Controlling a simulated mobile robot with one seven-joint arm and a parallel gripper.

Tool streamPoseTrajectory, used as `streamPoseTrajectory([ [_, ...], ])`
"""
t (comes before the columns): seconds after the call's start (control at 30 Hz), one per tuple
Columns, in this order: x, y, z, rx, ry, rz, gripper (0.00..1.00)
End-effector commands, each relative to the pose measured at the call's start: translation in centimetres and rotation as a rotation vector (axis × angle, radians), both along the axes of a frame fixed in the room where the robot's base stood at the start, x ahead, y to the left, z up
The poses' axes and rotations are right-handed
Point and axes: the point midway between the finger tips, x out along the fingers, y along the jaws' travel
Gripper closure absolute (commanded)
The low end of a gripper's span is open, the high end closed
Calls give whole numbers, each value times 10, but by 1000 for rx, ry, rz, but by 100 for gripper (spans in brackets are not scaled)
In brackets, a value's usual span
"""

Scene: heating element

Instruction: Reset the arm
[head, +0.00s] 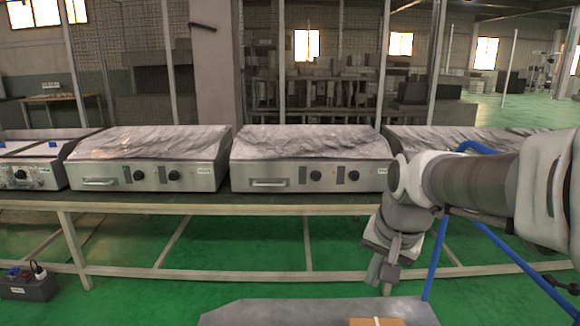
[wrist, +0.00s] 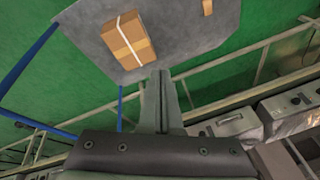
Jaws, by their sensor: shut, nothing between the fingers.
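My gripper (head: 380,280) hangs at the end of my arm at the right of the head view, fingers pointing down, in front of the bench. In the wrist view my gripper (wrist: 161,75) shows its two fingers together with nothing between them. Two heating units, one at the centre (head: 310,178) and one left of it (head: 145,176), stand on the bench with wrinkled silver tops, knobs and a front handle. My gripper is apart from them. Part of another unit (head: 440,140) at the right is hidden behind my arm.
The bench (head: 200,207) runs across the view. A grey plate (head: 270,312) with a cardboard box (head: 378,322) lies low in front; the box also shows in the wrist view (wrist: 128,40). A dark box (head: 28,287) with plugs sits on the green floor at left. Blue bars (head: 435,260) stand near my arm.

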Motion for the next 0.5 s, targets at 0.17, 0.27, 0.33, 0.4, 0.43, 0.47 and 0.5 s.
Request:
streamPoseTrajectory([
  [0.17, -42, 4, 12, -51, -48, 117, 100],
  [0.27, -65, 5, 15, -84, -70, 181, 100],
  [0.33, -80, 6, 16, -108, -86, 226, 100],
  [0.4, -95, 6, 16, -134, -102, 272, 100],
  [0.43, -102, 6, 15, -144, -108, 290, 100],
  [0.47, -108, 7, 14, -156, -114, 310, 100],
  [0.5, -117, 7, 13, -170, -123, 334, 100],
])
